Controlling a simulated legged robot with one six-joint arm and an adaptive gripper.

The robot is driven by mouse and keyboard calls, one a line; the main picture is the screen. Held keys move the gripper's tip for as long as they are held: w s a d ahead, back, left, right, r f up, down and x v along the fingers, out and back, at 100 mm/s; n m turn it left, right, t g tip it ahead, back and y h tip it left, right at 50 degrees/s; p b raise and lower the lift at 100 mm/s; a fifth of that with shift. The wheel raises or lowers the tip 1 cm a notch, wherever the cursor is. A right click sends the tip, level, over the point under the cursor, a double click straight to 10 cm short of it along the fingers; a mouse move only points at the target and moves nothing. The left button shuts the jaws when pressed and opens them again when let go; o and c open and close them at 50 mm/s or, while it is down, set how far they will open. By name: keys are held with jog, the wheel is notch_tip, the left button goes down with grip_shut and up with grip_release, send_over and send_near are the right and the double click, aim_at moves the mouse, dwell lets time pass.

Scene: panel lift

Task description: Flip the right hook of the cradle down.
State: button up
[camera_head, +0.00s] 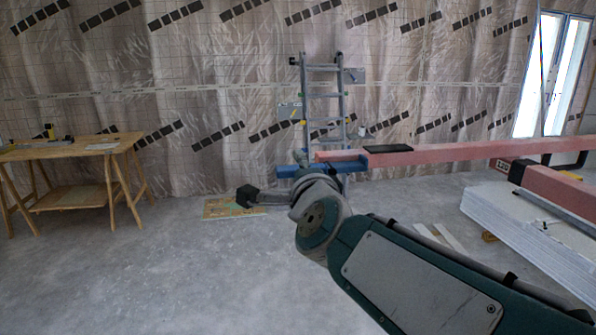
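A long red-pink bar (450,153), seemingly part of the cradle, runs across the middle right, with a blue piece (345,165) at its left end. A flat black piece (388,149) lies along its top; I cannot tell if it is a hook. A nearer red part (560,192) is at the right edge, with a black bent piece (517,170) at its left end, possibly a hook. My gripper seems to be the black end (247,196) left of my grey wrist, below and left of the bar, apart from it. Its fingers cannot be made out.
A stack of white panels (530,232) lies at the right. A ladder (323,100) stands against the foil-covered wall. A wooden trestle table (70,149) is at the left. A small board (222,208) lies on the floor. The concrete floor at the front left is clear.

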jog(key=v, duration=1.2)
dwell(0.6)
jog(key=s+d+f+n+g+h, duration=0.1)
jog(key=s+d+f+n+g, duration=0.3)
jog(key=f, duration=0.3)
jog(key=s+d+f+n+g+h, duration=0.2)
jog(key=s+d+f+n+g, duration=0.2)
jog(key=d+f+n, duration=0.2)
jog(key=s+d+f+n+g+h, duration=0.2)
jog(key=s+d+f+n+g, duration=0.1)
jog(key=f, duration=0.7)
jog(key=s+d+n, duration=0.1)
jog(key=d+n, duration=0.1)
jog(key=d, duration=0.1)
jog(key=shift+g, duration=0.4)
jog(key=shift+s+d, duration=0.1)
jog(key=shift+d, duration=0.05)
